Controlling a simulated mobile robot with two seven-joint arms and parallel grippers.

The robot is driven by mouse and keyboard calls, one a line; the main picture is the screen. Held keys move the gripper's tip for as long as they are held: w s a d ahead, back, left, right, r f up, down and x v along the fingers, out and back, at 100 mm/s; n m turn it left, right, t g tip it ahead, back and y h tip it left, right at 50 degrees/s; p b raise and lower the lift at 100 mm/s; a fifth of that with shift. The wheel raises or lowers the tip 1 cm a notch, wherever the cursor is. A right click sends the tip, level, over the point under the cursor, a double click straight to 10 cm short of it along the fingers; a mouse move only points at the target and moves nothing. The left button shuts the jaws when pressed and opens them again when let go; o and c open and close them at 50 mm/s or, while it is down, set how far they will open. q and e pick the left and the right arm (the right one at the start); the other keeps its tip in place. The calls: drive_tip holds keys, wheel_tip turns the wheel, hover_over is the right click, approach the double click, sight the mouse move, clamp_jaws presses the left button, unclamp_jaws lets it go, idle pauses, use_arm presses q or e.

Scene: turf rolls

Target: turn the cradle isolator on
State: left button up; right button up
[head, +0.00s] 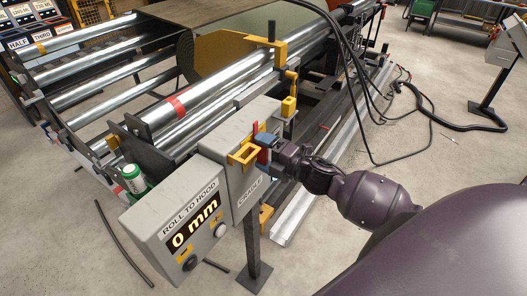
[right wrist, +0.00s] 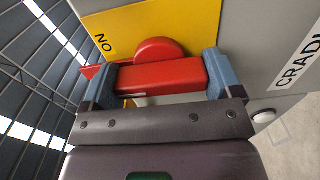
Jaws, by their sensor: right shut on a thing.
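The cradle isolator is a red handle (right wrist: 160,76) on a yellow plate (right wrist: 135,30), fixed to the grey box (head: 262,112) lettered CRADLE. My right gripper (head: 264,148) is at the front of this box. In the right wrist view its blue fingers (right wrist: 160,82) are shut on the two ends of the red handle. The handle lies across that picture, with a red pointed tip at its left end near the letters N and O on the plate. Part of the handle's lower side is hidden by my gripper. My left gripper is not in view.
A grey display box (head: 178,222) reading ROLL TO HOOD, 0 mm stands beside the cradle box, with a green-white can (head: 133,180) near it. Metal rollers (head: 180,105) lie behind. Black cables (head: 362,85) hang to the right. Open floor (head: 440,150) lies right.

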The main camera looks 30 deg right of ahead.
drive_tip(key=o, duration=0.7)
drive_tip(key=shift+o, duration=0.2)
drive_tip(key=shift+s, duration=0.1)
drive_tip(key=b+v, duration=0.1)
drive_tip(key=v, duration=0.9)
drive_tip(key=shift+s, duration=0.35)
drive_tip(key=shift+d, duration=0.1)
drive_tip(key=s+f+m+g+h, duration=0.25)
drive_tip(key=f+m+h, duration=0.35)
drive_tip(key=f+m, duration=0.7)
drive_tip(key=s+a+f+m+g+h, duration=0.1)
drive_tip(key=s+a+f+m+g, duration=0.1)
drive_tip(key=s+a+f+m, duration=0.4)
drive_tip(key=shift+s+a+m, duration=0.85)
drive_tip(key=shift+a+m, duration=0.35)
